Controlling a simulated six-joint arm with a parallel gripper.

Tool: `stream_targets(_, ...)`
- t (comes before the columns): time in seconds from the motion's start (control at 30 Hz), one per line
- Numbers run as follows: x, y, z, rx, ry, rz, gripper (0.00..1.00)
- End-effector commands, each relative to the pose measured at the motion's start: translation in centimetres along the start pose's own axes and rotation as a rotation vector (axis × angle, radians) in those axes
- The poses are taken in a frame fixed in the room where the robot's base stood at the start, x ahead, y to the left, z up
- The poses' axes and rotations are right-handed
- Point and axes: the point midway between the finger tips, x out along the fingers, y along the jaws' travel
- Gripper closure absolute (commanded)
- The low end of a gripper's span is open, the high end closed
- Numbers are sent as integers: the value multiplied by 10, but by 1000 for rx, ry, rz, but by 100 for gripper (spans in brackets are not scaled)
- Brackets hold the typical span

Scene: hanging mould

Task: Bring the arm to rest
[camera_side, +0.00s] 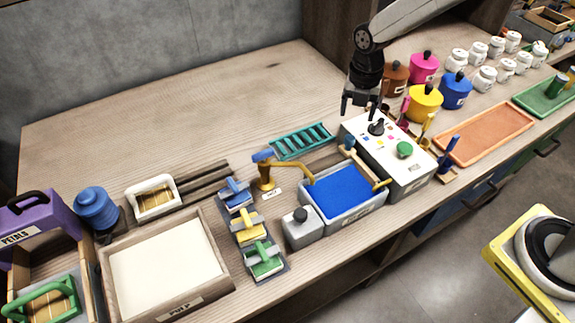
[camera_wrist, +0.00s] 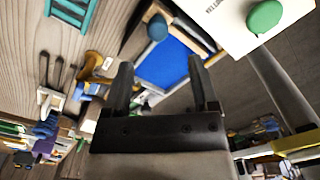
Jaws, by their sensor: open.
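My gripper (camera_side: 359,101) hangs from my raised arm above the back left of the white control box (camera_side: 414,172). Its jaws point down and are open, with nothing between them. In the wrist view my gripper (camera_wrist: 164,82) shows two spread black fingers with a gap between them. Past the fingers, that view shows the blue-filled tray (camera_wrist: 166,64) and part of the white box with its green knob (camera_wrist: 264,16). The gripper looks clear of the box and the table, though the exact height is hard to tell.
The blue-filled grey tray (camera_side: 374,216) stands left of the box, with a brass tap (camera_side: 265,174) beside it. Coloured pots (camera_side: 424,101) stand close to the right of the gripper. A teal rack (camera_side: 300,141) lies behind the tray. The back left tabletop (camera_side: 190,110) is bare.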

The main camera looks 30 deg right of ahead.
Motion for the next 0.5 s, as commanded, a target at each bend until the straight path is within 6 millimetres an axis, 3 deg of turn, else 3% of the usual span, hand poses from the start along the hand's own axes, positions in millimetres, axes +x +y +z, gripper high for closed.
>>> stream_targets(0.5, -3, -2, -1, 36, -2, 3, 24)
